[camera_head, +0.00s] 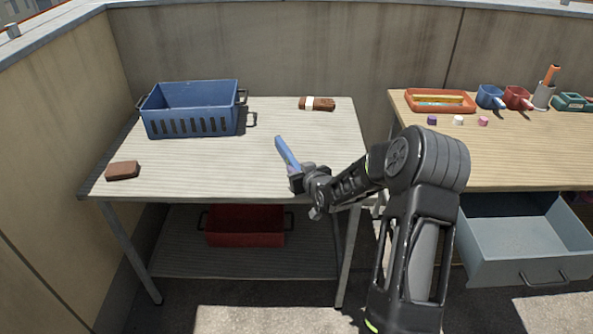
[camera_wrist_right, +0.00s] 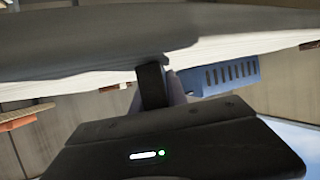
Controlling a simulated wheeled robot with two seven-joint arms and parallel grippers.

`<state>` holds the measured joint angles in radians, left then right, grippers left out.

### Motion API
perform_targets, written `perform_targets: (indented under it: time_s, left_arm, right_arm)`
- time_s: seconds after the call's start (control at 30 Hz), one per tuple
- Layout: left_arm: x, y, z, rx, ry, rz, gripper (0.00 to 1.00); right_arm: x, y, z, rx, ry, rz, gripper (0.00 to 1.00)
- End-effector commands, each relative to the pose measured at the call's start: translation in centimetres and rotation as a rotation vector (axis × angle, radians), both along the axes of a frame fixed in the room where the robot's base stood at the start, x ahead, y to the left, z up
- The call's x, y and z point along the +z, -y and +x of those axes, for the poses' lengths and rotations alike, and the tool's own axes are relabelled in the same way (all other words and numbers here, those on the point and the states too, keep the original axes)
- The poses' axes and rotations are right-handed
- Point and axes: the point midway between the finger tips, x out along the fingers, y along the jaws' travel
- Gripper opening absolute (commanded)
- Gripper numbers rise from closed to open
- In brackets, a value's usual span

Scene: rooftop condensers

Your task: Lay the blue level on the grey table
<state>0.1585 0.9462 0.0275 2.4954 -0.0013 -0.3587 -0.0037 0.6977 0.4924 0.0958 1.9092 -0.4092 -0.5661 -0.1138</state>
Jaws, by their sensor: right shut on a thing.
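The blue level (camera_head: 287,153) is a slim blue bar held in my right gripper (camera_head: 297,178), which is shut on it near its lower end. The level is tilted and shows over the front part of the grey table (camera_head: 200,178); I cannot tell whether it touches the top. In the right wrist view a dark finger (camera_wrist_right: 152,86) shows, with a small bluish part of the level (camera_wrist_right: 175,90) beside it. Most of the level is hidden there. My left gripper is not in view.
A red crate (camera_head: 246,228) sits on the lower shelf. The wooden bench (camera_head: 520,165) has an open drawer (camera_head: 525,250).

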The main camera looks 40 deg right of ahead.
Motion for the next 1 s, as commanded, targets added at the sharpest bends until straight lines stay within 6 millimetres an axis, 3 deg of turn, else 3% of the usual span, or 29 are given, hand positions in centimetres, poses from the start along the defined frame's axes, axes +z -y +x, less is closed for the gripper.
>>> perform_targets:
  time_s: [0.43, 0.47, 0.7, 1.0]
  left_arm:
    - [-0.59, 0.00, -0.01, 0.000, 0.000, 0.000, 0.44]
    - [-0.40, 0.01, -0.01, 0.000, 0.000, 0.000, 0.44]
    - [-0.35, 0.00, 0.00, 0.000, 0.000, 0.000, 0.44]
    - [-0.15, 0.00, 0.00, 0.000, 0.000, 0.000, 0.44]
  right_arm:
    - [-0.61, 0.02, 0.07, 0.000, 0.004, -0.002, 0.00]
    - [-0.49, 0.01, 0.05, 0.000, 0.002, -0.001, 0.21]
    - [-0.46, 0.01, 0.04, 0.000, 0.002, -0.001, 0.41]
    - [-0.28, 0.01, 0.04, 0.000, 0.002, -0.001, 0.41]
